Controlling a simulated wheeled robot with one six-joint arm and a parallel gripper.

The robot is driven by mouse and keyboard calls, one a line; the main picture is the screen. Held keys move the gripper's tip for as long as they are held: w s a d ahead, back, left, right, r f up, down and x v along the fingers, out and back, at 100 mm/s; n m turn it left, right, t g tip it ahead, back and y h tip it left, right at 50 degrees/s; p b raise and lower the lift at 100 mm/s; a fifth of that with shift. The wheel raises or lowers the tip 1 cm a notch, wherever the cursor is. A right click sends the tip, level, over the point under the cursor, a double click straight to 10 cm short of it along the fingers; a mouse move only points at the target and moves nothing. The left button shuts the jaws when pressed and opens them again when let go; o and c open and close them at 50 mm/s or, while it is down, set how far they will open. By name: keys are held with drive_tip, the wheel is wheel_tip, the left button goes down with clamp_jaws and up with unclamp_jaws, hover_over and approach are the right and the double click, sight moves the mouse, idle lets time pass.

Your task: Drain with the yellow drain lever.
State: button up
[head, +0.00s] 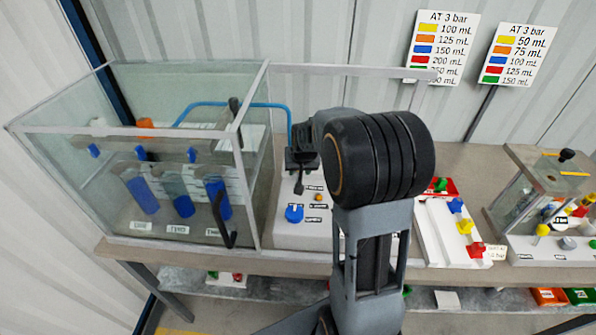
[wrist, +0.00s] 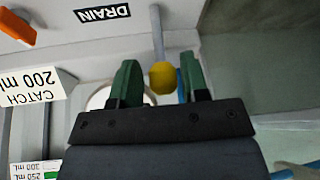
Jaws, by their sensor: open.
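The yellow drain lever (wrist: 163,77) has a round knob on a thin grey stem beside the DRAIN label (wrist: 103,12) in the wrist view. My gripper (wrist: 161,82) is open, with one green finger on each side of the knob. A gap shows between the knob and the left finger; the right finger is closer, and I cannot tell whether it touches. In the head view my gripper (head: 301,168) is over the white panel (head: 293,235) right of the glass tank, and the lever cannot be made out there.
The glass tank (head: 258,215) with blue cylinders stands close left of my gripper. A blue knob (head: 294,213) is on the panel below it. The wrist view shows a CATCH 200 mL card (wrist: 38,90) and an orange part (wrist: 17,28). Coloured valves (head: 464,226) stand at right.

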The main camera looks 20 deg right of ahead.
drive_tip(key=shift+x, duration=1.4)
clamp_jaws()
